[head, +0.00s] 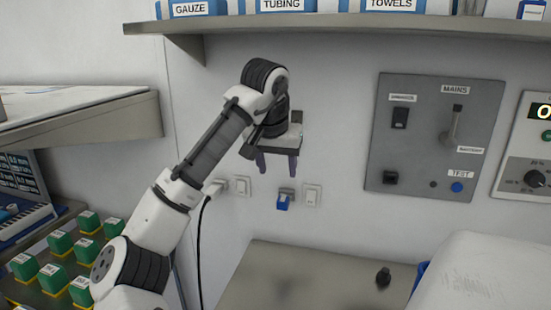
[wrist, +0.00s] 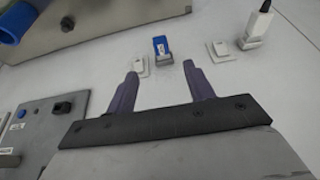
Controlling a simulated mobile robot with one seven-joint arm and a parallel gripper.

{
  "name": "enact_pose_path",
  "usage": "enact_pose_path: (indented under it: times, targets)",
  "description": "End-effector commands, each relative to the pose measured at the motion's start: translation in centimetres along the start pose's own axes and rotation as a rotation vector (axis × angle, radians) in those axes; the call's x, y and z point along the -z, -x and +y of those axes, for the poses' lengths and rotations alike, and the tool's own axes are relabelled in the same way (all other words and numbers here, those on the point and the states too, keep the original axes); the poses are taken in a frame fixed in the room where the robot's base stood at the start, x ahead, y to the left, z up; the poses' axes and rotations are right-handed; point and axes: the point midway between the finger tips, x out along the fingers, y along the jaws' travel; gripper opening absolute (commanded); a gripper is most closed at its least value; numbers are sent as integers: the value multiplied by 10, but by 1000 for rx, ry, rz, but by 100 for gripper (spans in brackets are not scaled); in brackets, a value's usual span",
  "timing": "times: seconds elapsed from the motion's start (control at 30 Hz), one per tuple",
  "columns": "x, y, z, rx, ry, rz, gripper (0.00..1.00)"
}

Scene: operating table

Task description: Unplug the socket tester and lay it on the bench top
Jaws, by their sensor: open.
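The socket tester (head: 283,201) is a small blue block plugged into a wall socket, between two white wall plates. It also shows in the wrist view (wrist: 161,46), beyond my fingertips and between them. My gripper (head: 278,170) is open and empty. In the head view it hangs in front of the wall, above the tester and apart from it. It shows in the wrist view too (wrist: 160,68). The bench top (head: 300,275) is a grey surface below the sockets.
A black-corded plug (head: 217,187) sits in the wall left of the tester. A grey mains panel (head: 435,135) is on the wall at right. A shelf (head: 340,24) with boxes overhangs. A small dark knob-like object (head: 383,277) stands on the bench, whose left part is clear.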

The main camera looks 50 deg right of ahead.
Motion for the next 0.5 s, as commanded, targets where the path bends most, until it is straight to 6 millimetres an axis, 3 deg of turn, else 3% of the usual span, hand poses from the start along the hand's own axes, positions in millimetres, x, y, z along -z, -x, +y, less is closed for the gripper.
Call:
enact_pose_path:
  times: [0.5]
  targets:
    - [0, -95, 0, -1, 0, 2, 53]
